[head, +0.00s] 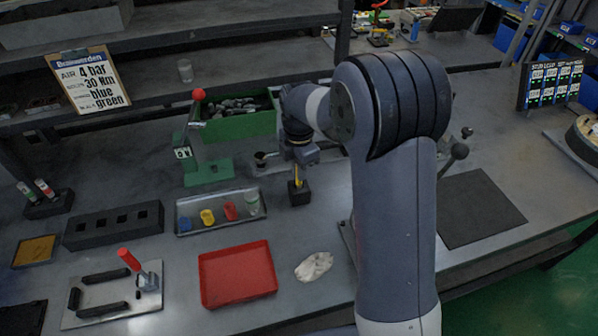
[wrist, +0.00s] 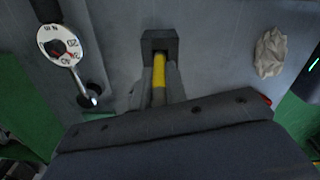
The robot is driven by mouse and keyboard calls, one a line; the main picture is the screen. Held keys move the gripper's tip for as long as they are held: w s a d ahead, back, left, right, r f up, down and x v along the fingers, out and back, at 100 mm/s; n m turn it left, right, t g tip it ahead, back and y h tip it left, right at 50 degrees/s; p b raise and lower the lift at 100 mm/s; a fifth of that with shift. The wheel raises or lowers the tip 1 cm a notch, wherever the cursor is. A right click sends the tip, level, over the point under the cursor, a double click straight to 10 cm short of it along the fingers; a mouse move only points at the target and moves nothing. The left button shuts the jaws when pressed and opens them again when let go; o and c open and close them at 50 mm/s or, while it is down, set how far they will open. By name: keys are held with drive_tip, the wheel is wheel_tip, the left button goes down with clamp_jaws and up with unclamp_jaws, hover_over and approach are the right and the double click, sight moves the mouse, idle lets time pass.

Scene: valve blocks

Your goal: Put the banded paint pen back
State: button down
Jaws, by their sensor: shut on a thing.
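A yellow pen (head: 297,174) points down at a small black block with a socket (head: 299,193) on the bench, and I take it to be the banded paint pen. My gripper (head: 298,167) is shut on the pen from above. In the wrist view the yellow pen (wrist: 159,72) lies between my fingers (wrist: 158,92), and its far end meets the opening of the black block (wrist: 158,40). How deep the tip sits in the socket is hidden. No band on the pen is clear in either view.
A tray with coloured cups (head: 183,226), a red tray (head: 204,280) and a crumpled cloth (head: 314,266) lie in front. A green press (head: 207,172) and green bin (head: 240,125) stand behind left. A round dial gauge (wrist: 58,44) is near my gripper. A dark mat (head: 480,208) lies right.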

drive_tip(key=shift+f, duration=0.7)
drive_tip(key=shift+f, duration=0.15)
drive_tip(key=c, duration=1.4)
unclamp_jaws()
drive_tip(key=shift+c, duration=0.2)
wheel_tip(320, 180, up, 12)
drive_tip(key=shift+r, duration=0.2)
